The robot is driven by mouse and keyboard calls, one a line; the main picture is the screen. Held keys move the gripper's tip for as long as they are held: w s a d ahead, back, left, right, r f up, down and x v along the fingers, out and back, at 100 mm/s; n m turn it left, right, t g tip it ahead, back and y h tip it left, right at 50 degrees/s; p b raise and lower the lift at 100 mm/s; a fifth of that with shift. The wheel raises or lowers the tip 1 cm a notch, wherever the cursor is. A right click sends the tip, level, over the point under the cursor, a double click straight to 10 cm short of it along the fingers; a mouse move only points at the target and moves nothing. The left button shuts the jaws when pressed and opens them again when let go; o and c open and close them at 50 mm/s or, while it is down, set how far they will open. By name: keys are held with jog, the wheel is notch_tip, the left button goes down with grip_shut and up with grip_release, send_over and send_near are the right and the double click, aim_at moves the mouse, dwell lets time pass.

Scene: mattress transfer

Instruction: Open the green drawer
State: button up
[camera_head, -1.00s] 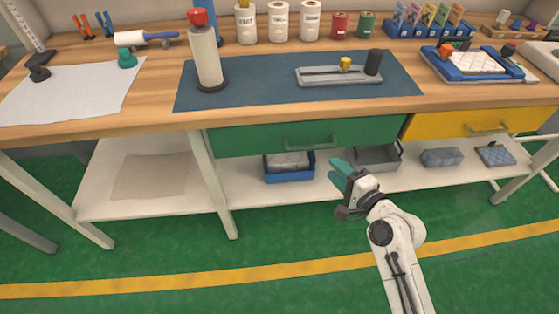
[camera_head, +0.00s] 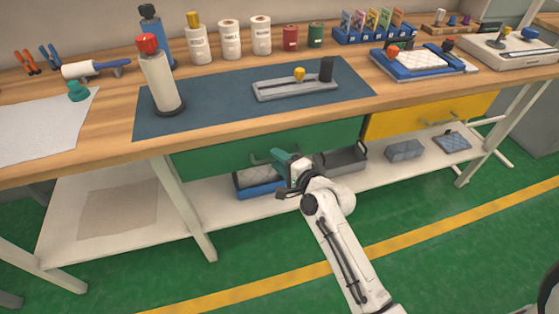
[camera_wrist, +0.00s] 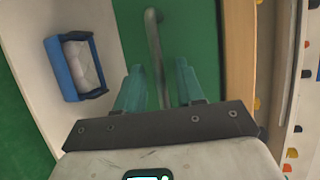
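The green drawer (camera_head: 215,160) is under the worktop and looks shut. Its bar handle (camera_head: 262,157) is partly hidden behind my gripper in the head view. In the wrist view, the handle (camera_wrist: 154,50) runs up the picture on the green drawer front (camera_wrist: 195,35). My gripper (camera_head: 283,158) is at the drawer front, close to the handle. Nothing is held.
A yellow drawer (camera_head: 425,113) is right of the green one. The lower shelf (camera_head: 185,235) carries a blue bin (camera_head: 262,190), a grey bin (camera_head: 345,162) and quilted pieces. A table leg (camera_head: 185,205) stands left of the arm. The green floor in front is clear.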

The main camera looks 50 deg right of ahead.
grip_shut()
dwell(0.6)
